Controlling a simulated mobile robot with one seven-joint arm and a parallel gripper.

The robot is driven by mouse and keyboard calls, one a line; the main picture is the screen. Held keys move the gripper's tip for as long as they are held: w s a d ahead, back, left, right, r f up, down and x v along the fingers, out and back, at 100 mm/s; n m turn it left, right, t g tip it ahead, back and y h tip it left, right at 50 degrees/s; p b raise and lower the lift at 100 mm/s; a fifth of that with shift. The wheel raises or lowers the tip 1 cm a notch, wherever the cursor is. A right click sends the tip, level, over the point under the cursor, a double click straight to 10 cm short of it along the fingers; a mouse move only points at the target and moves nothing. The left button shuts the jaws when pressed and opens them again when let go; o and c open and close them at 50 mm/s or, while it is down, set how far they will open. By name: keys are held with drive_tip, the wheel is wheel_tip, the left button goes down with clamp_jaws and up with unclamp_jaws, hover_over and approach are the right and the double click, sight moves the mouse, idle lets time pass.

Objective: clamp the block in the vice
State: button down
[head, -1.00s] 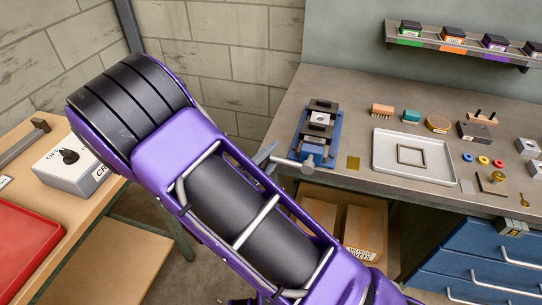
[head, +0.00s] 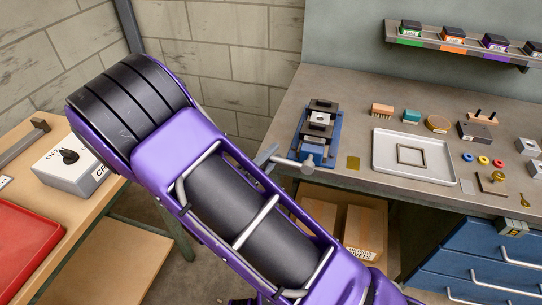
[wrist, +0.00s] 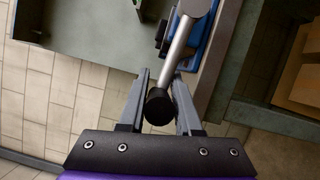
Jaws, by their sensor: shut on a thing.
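The vice (head: 333,136) has a blue base and dark jaws and stands at the left end of the workbench in the head view. The block (head: 319,118) is a pale metal piece with a dark hole, sitting between the dark jaws. Whether both jaws touch it is too small to tell. The vice handle (head: 288,163) is a grey bar running left from a round hub at the bench's front edge. In the wrist view, my gripper (wrist: 160,104) is shut on the handle (wrist: 176,58), around its black end knob (wrist: 159,107). My arm hides most of the gripper in the head view.
A grey tray (head: 388,174) with a square frame lies right of the vice. Cardboard boxes (head: 365,228) stand under the bench. A switch box (head: 75,172) and red tray (head: 25,240) are on the left table.

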drive_tip(key=shift+w+r, duration=0.1)
drive_tip(key=shift+r, duration=0.2)
idle(0.4)
